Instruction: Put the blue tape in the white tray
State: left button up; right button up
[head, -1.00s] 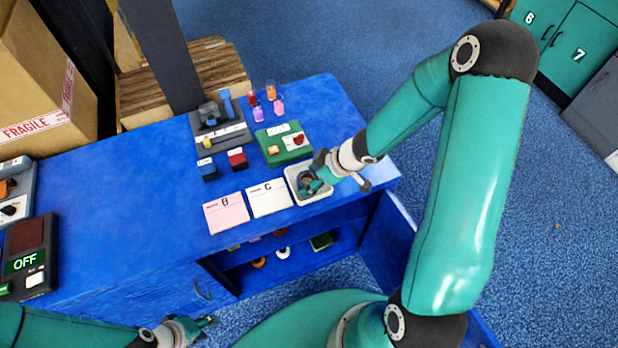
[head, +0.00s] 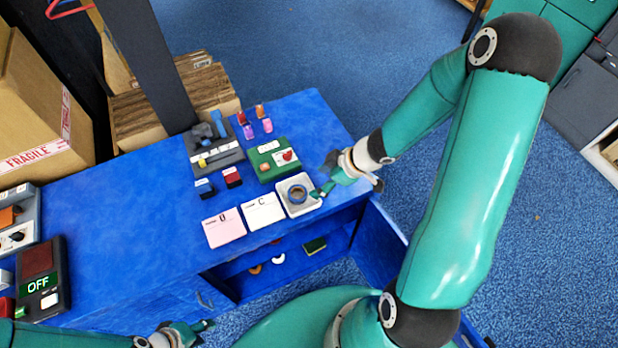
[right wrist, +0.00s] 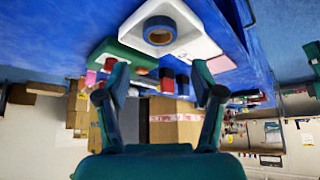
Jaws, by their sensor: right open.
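The blue tape (head: 297,192) is a roll with a brown core, lying inside the white tray (head: 286,207) on the blue workbench. In the right wrist view the tape (right wrist: 160,22) lies in the white tray (right wrist: 130,40), clear of my fingers. My right gripper (head: 322,191) is just right of the tray in the head view. In the right wrist view my right gripper (right wrist: 158,95) has its fingers wide apart with nothing between them. My left gripper (head: 205,326) is low in the head view, in front of the bench; its finger opening is too small to judge.
A green box (head: 263,160) stands behind the tray. A white card (head: 262,211) and a pink card (head: 224,227) lie left of it. A panel reading OFF (head: 38,285) is at the far left. The bench's left middle is clear.

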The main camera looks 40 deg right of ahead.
jog(key=a+m, duration=0.1)
jog(key=a, duration=0.1)
jog(key=a+f+m+y, duration=0.1)
jog(key=a, duration=0.2)
jog(key=a+f, duration=0.1)
jog(key=a, duration=0.1)
jog(key=shift+a+f+m+g+p, duration=0.15)
jog(key=shift+m+g+p, duration=0.15)
jog(key=shift+m+g, duration=0.1)
jog(key=s+a+f+m+g, duration=0.4)
jog(key=s+a+f+m, duration=0.2)
jog(key=a, duration=0.6)
notch_tip(320, 180, down, 3)
jog(key=shift+s+f+h, duration=0.2)
jog(key=shift+s+h, duration=0.1)
jog(key=shift+s, duration=0.85)
